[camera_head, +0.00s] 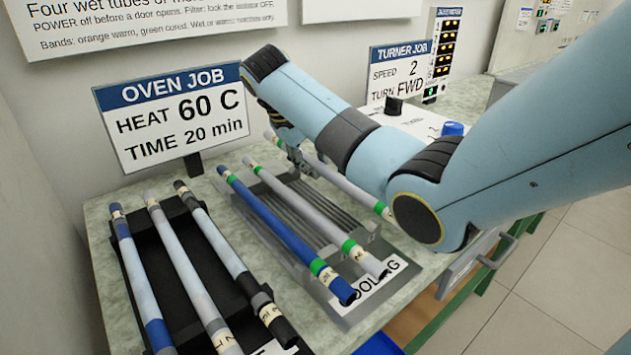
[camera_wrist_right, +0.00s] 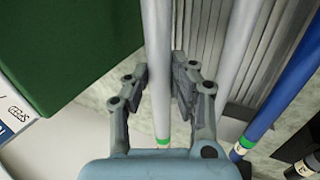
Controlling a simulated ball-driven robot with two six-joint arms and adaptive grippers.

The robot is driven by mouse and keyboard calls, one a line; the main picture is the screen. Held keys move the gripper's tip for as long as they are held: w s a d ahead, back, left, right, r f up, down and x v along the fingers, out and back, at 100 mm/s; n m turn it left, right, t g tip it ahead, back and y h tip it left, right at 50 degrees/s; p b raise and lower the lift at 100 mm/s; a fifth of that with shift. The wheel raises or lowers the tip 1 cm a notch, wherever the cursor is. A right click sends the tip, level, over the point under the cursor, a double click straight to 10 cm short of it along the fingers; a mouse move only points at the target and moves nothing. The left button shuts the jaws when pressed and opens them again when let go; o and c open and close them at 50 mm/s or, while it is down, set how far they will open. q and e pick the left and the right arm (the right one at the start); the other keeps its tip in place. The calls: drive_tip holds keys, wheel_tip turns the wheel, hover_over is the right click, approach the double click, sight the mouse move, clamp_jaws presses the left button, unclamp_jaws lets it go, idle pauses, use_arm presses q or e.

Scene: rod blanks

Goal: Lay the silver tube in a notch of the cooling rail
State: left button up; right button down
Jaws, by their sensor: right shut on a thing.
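A silver tube (camera_head: 347,185) with green bands is in my right gripper (camera_head: 303,164). In the right wrist view the fingers (camera_wrist_right: 160,88) are closed around this tube (camera_wrist_right: 157,45). The grey ridged cooling rail (camera_head: 268,213) stands on the counter; it also shows in the wrist view (camera_wrist_right: 282,45). The held tube runs roughly along the rail, on its right side in the head view; its height is hard to tell. Another silver tube (camera_head: 318,218) and a blue tube (camera_head: 270,223), both green-banded, lie on the rail. My left gripper is out of view.
A black rack (camera_head: 173,262) with several banded tubes stands at the left. An oven job sign (camera_head: 172,110) stands behind, and a turner job sign (camera_head: 398,68) behind my arm. The "COOLING" label (camera_head: 375,283) lies at the rail's near end. The counter's front edge is close.

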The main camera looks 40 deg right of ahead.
drive_tip(key=shift+f, duration=0.85)
wheel_tip(320, 180, down, 2)
drive_tip(key=shift+f, duration=0.25)
drive_tip(key=shift+f+b, duration=0.3)
drive_tip(key=shift+f, duration=0.1)
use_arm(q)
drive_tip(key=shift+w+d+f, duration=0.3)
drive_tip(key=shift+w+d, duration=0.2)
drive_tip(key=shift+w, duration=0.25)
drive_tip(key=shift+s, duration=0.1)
use_arm(e)
drive_tip(key=shift+f, duration=0.1)
drive_tip(key=c, duration=1.1)
unclamp_jaws()
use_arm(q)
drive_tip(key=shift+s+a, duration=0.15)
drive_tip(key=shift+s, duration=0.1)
